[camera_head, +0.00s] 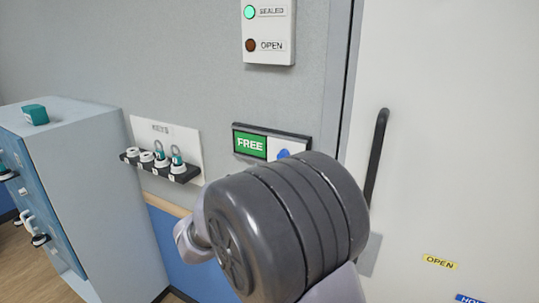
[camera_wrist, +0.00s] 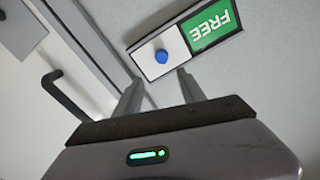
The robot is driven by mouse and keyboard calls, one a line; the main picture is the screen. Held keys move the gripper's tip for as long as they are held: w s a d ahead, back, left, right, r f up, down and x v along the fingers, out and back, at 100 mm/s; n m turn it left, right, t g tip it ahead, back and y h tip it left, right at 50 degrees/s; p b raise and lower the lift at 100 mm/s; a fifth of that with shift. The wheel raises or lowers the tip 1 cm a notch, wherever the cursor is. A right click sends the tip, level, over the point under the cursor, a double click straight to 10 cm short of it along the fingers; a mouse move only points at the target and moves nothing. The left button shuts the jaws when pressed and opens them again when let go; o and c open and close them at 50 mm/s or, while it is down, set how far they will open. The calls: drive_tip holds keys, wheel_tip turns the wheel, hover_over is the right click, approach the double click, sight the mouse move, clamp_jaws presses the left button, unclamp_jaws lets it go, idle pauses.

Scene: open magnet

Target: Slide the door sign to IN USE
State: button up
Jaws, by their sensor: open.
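The door sign (camera_head: 271,143) is on the wall left of the door. It shows a green FREE panel (camera_head: 250,144) at its left and a white slider with a blue knob (camera_head: 283,154) at its right. In the wrist view the sign appears upside down, with the blue knob (camera_wrist: 161,56) on the white part and the green FREE panel (camera_wrist: 211,26) beside it. My gripper (camera_wrist: 160,82) is open, its two fingers pointing toward the sign, just short of the knob. No contact is visible. In the head view my arm hides the fingers and covers the sign's lower right edge.
A white door (camera_head: 450,130) with a dark handle (camera_head: 376,155) stands right of the sign. A status box (camera_head: 269,32) has its green SEALED lamp lit. A key rack (camera_head: 163,168) and a grey-blue cabinet (camera_head: 95,150) stand to the left.

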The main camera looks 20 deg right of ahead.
sight(281, 157)
drive_tip(key=x, duration=1.2)
drive_tip(key=shift+w+a+p, duration=0.15)
drive_tip(key=shift+p, duration=0.25)
drive_tip(key=shift+c, duration=0.2)
clamp_jaws()
idle(0.3)
